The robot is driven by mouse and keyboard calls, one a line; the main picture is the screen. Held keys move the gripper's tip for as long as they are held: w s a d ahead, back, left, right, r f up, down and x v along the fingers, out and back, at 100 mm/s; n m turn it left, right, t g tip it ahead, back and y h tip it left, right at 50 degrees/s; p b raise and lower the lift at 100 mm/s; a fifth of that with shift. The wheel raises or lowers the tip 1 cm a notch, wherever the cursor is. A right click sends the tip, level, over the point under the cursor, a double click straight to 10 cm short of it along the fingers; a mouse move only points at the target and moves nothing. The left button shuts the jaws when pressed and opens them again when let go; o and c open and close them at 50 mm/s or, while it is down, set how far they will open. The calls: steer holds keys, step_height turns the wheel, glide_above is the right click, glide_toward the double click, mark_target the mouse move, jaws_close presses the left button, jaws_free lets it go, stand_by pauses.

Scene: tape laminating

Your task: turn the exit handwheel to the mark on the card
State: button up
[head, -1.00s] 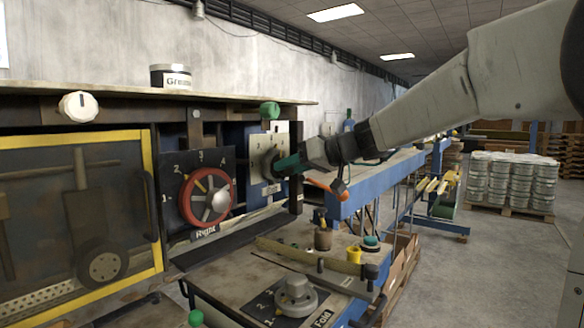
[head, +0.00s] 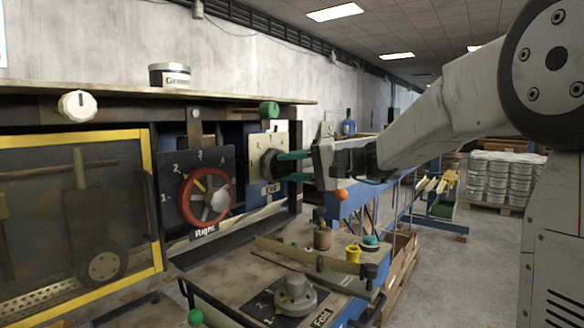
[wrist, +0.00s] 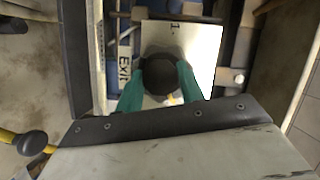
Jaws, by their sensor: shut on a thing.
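The exit handwheel (head: 269,162) is a small dark round knob on a pale number plate (head: 255,142), right of the red handwheel. In the wrist view the handwheel (wrist: 160,75) sits between my two teal fingers, one on each side. My gripper (head: 287,166) is shut on it, reaching in from the right. The pale plate (wrist: 205,45) shows a "1" above the wheel, and an "EXIT" label (wrist: 124,68) lies to its left. A small yellow mark shows below the wheel, partly hidden. I cannot make out a separate card.
A red handwheel (head: 206,196) labelled "Right" is to the left, beside a yellow-framed guard (head: 155,205). A grey "Fold" knob (head: 295,292) is on the lower bench. A green knob (head: 269,109) is above the exit plate. A grease tin (head: 170,77) stands on the shelf.

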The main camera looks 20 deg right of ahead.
steer(key=shift+d+m+y, duration=0.1)
steer(key=shift+m+y, duration=0.4)
steer(key=shift+m, duration=0.9)
steer(key=o, duration=1)
steer(key=shift+v, duration=3.85)
steer(key=shift+f, duration=0.15)
